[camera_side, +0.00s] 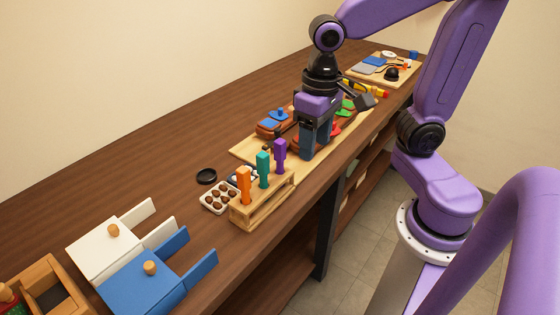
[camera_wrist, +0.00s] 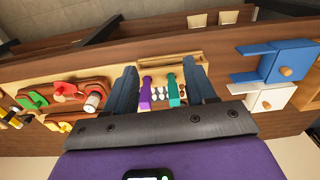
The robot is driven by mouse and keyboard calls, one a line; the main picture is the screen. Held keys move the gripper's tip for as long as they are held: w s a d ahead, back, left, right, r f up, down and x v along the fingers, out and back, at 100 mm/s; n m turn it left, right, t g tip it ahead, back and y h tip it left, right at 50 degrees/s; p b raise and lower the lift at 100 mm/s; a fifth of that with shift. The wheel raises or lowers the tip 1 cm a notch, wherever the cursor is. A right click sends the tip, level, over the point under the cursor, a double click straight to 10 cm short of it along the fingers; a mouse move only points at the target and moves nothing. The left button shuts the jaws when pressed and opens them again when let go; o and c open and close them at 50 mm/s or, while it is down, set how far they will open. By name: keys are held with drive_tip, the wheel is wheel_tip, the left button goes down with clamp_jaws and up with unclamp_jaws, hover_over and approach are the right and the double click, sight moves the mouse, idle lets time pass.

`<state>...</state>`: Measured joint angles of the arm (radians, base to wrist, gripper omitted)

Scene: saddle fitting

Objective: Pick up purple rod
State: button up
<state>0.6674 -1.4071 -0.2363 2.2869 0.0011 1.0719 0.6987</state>
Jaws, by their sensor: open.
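The purple rod (camera_side: 280,153) stands upright at the right end of a wooden rack (camera_side: 262,203). A teal rod (camera_side: 263,170) and an orange rod (camera_side: 244,184) stand to its left. My gripper (camera_side: 309,150) is open and points down just right of the purple rod, apart from it in the side view. In the wrist view the purple rod (camera_wrist: 146,92) and the teal rod (camera_wrist: 173,91) show between the two fingers of my gripper (camera_wrist: 163,72), the purple one nearer the left finger. The orange rod is not clearly seen there.
A white tray of brown round pieces (camera_side: 219,197) and a black ring (camera_side: 206,176) lie behind the rack. A wooden board (camera_side: 245,152) with coloured pieces lies behind and right of it. White (camera_side: 108,250) and blue (camera_side: 150,288) boxes stand at the front left.

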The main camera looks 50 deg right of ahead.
drive_tip(key=w+d+r+m, duration=0.2)
drive_tip(key=w+r+m, duration=0.1)
drive_tip(key=w+m, duration=0.5)
wheel_tip(320, 180, up, 3)
drive_tip(key=m, duration=1)
hover_over(280, 141)
drive_tip(key=f, duration=1.1)
drive_tip(key=shift+s+d+f, duration=0.2)
drive_tip(key=shift+s+f, duration=0.1)
drive_tip(key=shift+s, duration=0.1)
drive_tip(key=shift+w+a+f, duration=0.1)
drive_tip(key=shift+w+f, duration=0.1)
drive_tip(key=shift+f, duration=1.3)
drive_tip(key=shift+w+a+f, duration=0.1)
drive_tip(key=shift+w+f, duration=0.1)
drive_tip(key=shift+f, duration=1.25)
clamp_jaws()
